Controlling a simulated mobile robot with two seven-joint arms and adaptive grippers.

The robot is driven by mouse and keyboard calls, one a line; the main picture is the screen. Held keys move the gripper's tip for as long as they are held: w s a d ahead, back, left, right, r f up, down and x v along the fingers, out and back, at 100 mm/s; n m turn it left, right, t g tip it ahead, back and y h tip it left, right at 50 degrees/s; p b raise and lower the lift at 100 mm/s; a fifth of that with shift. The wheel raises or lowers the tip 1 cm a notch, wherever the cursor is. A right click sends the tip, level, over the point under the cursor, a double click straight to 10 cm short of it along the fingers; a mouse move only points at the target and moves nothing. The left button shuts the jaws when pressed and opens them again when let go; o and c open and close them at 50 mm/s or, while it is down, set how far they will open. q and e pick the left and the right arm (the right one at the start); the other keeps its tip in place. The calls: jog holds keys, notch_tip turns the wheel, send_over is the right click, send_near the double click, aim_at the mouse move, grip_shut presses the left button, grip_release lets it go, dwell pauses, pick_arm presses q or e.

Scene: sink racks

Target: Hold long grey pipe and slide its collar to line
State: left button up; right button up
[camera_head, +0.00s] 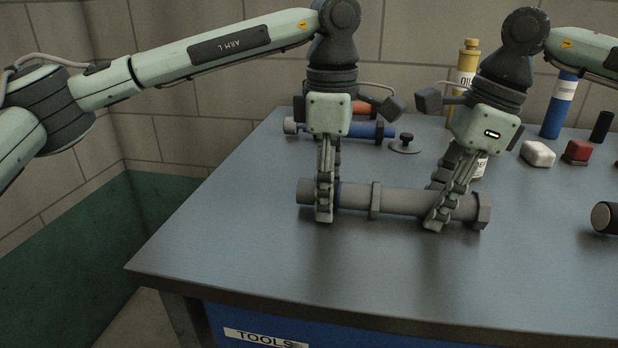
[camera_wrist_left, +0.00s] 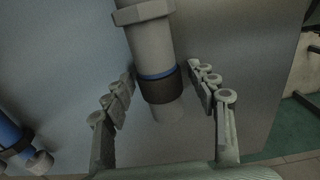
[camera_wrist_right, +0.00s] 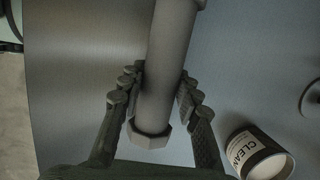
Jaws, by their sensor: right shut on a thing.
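The long grey pipe (camera_head: 410,200) lies across the table, with a raised ring (camera_head: 375,200) near its middle and a hexagonal end (camera_wrist_right: 148,134) at the right. A dark collar (camera_wrist_left: 161,88) sits around the pipe near its left end, its inner edge right beside a blue line (camera_wrist_left: 157,75). My left gripper (camera_head: 329,203) straddles the pipe at the collar. In the left wrist view its fingers (camera_wrist_left: 161,80) are open, one on each side. My right gripper (camera_head: 441,208) is shut on the pipe near the hexagonal end; it also shows in the right wrist view (camera_wrist_right: 160,85).
Behind the pipe lie a blue pipe (camera_head: 370,130) and a small dark knobbed disc (camera_head: 405,144). A yellow oil bottle (camera_head: 466,75), a blue bottle (camera_head: 561,105), a white block (camera_head: 538,153) and a red block (camera_head: 577,151) stand further right. The front tabletop is clear.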

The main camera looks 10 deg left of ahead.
pick_arm(q)
jog(key=shift+r, duration=3.5)
pick_arm(e)
jog(key=o, duration=1.2)
jog(key=shift+c, duration=0.2)
jog(key=shift+r, duration=0.1)
